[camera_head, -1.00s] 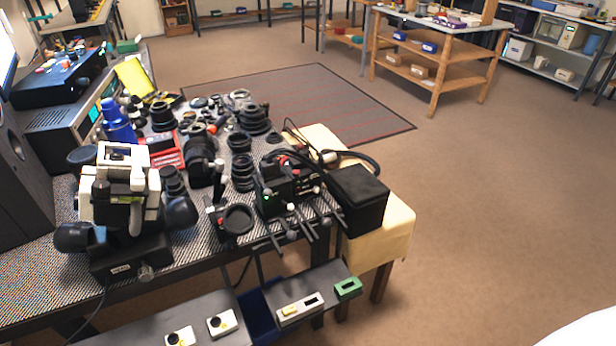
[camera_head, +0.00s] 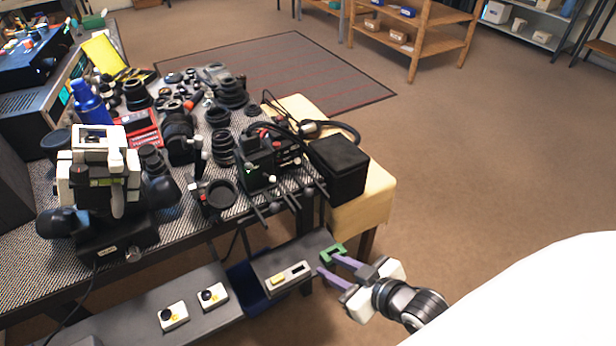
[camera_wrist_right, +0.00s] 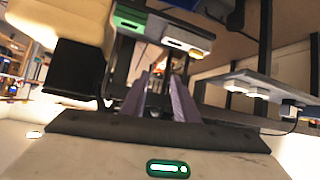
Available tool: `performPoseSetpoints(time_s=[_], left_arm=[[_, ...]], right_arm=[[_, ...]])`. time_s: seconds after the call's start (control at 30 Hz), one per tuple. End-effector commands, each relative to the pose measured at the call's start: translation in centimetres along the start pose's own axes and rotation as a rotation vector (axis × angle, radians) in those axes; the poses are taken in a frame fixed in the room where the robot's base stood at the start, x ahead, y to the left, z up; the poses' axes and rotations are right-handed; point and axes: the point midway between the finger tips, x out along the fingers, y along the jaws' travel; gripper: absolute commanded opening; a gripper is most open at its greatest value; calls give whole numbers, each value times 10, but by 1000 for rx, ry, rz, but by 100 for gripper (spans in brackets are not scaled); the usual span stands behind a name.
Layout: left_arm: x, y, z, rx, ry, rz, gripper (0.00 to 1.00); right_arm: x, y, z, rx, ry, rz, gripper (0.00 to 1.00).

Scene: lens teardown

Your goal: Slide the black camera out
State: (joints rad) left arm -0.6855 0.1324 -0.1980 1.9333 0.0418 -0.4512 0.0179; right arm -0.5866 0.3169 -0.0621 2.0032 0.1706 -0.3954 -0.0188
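Several black bodies stand on the bench, and I cannot tell for sure which is the black camera. One is a boxy black device (camera_head: 258,168) with rods at the bench's front right edge. Another is a dark camera-like body (camera_head: 180,140) left of it. My right gripper (camera_head: 327,264) has purple fingers spread apart with nothing between them. It is low at the right, its tips close to a green slotted block (camera_head: 333,251); contact cannot be told. In the right wrist view the open fingers (camera_wrist_right: 158,85) point toward the shelf with the green block (camera_wrist_right: 130,20). My left gripper is not in view.
A black box (camera_head: 338,165) sits on a cream-topped stool (camera_head: 368,207). Loose lenses crowd the bench top. A white and black instrument (camera_head: 100,165) stands at left. Floor at right is clear.

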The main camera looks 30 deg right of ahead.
Motion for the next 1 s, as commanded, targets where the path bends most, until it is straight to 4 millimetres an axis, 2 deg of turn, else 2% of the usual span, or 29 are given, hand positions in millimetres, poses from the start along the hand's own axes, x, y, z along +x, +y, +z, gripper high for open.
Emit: performPoseSetpoints(time_s=[0.03,0.1,0.23,0.37,0.8,1.0], left_arm=[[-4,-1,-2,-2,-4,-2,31],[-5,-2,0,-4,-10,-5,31],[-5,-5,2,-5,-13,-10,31],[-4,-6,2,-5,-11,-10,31],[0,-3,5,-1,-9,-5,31],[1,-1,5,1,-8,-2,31]], right_arm=[[-3,27,-34,-36,57,22,27],[-6,52,-67,-67,119,44,27],[-9,74,-101,-96,181,65,27],[0,78,-107,-99,192,68,27],[72,82,-120,-97,190,68,27],[88,82,-122,-98,188,67,27]])
